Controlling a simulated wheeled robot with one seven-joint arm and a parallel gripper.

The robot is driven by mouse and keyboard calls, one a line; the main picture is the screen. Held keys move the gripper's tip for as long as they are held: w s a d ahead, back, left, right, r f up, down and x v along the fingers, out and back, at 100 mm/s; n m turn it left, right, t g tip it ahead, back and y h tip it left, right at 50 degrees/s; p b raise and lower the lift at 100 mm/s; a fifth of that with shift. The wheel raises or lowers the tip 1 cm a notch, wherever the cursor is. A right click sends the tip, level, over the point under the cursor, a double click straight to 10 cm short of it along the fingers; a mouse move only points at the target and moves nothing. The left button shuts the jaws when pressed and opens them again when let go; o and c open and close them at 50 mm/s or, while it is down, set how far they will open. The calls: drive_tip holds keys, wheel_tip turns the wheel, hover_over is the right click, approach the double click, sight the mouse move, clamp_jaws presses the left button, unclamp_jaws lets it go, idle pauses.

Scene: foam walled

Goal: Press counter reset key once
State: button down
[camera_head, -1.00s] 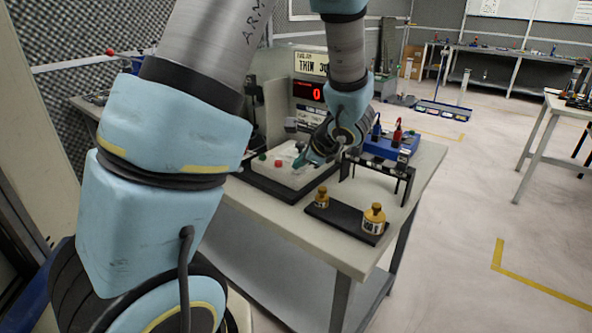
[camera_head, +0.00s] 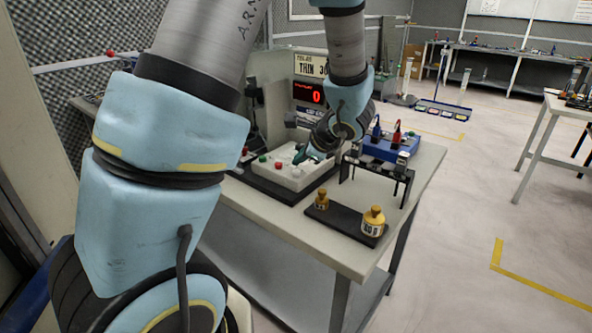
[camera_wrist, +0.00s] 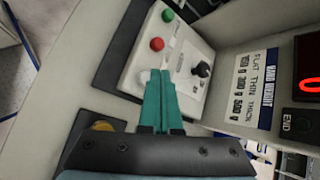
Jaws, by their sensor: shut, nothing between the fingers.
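A white control box (camera_head: 290,180) on the bench carries a green button (camera_wrist: 167,15), a red button (camera_wrist: 157,44), a black knob (camera_wrist: 203,69) and a pale round key (camera_wrist: 142,78). No label that marks one as the counter reset key is readable. My gripper (camera_wrist: 161,72) is shut and empty, with its teal fingertips over the box beside the pale key. I cannot tell whether they touch the box. In the head view my gripper (camera_head: 299,157) is at the box's far side. A display (camera_head: 308,92) shows a red 0.
A black tray (camera_head: 346,221) with two brass weights lies at the bench's front. A blue unit (camera_head: 385,147) and a black stand (camera_head: 377,167) are right of the gripper. A weight chart (camera_wrist: 254,88) stands beside the display.

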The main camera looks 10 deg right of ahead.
sight(300, 177)
drive_tip(key=shift+r, duration=0.15)
wheel_tip(300, 177, up, 5)
drive_tip(key=p, duration=0.3)
idle(0.6)
drive_tip(key=s+a+n+g+h, duration=0.2)
drive_tip(key=s+a+n+g, duration=0.1)
drive_tip(key=s+a+n, duration=0.3)
drive_tip(key=s+a+n+g+h, duration=0.2)
drive_tip(key=s+a+n, duration=0.5)
drive_tip(key=a+n, duration=0.4)
drive_tip(key=n+g, duration=0.1)
drive_tip(key=n, duration=0.2)
drive_tip(key=shift+f+n+g, duration=0.2)
drive_tip(key=shift+n+g, duration=0.2)
